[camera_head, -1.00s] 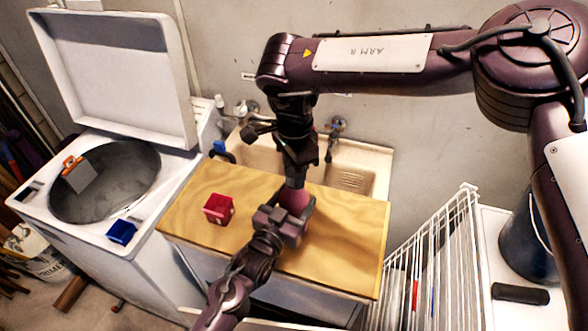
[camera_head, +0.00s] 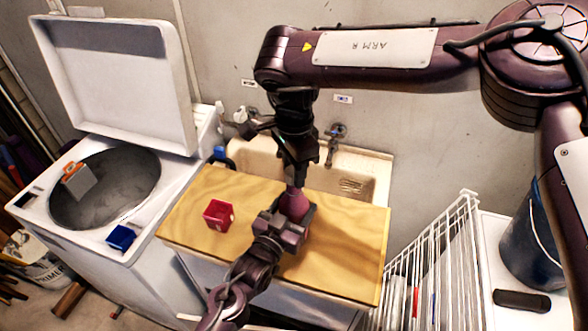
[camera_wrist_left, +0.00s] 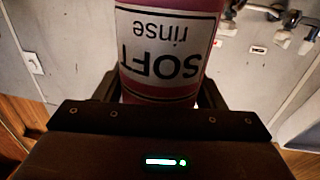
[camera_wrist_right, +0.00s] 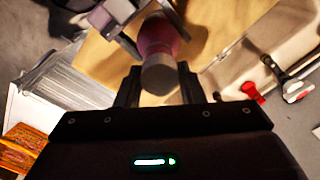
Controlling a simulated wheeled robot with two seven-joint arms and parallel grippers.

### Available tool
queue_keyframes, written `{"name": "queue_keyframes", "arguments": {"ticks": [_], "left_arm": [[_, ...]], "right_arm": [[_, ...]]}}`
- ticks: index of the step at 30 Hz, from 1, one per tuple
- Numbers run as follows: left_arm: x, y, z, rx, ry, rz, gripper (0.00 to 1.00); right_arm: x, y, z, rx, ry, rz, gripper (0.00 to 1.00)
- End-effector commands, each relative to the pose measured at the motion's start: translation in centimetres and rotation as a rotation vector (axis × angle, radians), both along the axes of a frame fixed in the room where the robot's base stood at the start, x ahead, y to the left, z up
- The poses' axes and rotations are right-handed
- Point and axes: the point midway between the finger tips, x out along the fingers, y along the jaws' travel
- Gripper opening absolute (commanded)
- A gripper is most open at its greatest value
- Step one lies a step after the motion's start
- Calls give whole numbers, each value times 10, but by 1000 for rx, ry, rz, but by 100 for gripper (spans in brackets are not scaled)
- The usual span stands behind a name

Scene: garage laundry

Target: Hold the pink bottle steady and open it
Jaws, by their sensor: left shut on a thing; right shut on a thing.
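The pink bottle (camera_head: 295,206) stands upright on the wooden board (camera_head: 345,232). My left gripper (camera_head: 284,224) is shut around its body from the front. The left wrist view shows the bottle (camera_wrist_left: 165,45) between the fingers, its "SOFT rinse" label upside down. My right gripper (camera_head: 296,172) points down from above and is shut on the bottle's cap (camera_wrist_right: 158,76). In the right wrist view the cap appears to be against the pink bottle (camera_wrist_right: 157,38); whether it is loose cannot be told.
A small red container (camera_head: 218,214) sits left of the bottle. A sink (camera_head: 345,180) lies behind the board, an open-lidded washer (camera_head: 60,225) to the left. A white wire rack (camera_head: 435,262) stands right. The board's right side is clear.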

Motion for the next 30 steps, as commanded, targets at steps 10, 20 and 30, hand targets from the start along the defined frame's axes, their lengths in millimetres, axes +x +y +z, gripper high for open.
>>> {"name": "queue_keyframes", "arguments": {"ticks": [10, 20, 30], "left_arm": [[0, 0, 1, 0, -1, 0, 0], [0, 0, 1, -1, -2, 1, 0], [0, 0, 1, 0, -1, 1, 89]], "right_arm": [[0, 0, 19, 0, -1, 0, 8], [-1, 0, 39, -1, 3, 1, 8], [-1, 0, 39, -1, 3, 1, 8]]}}
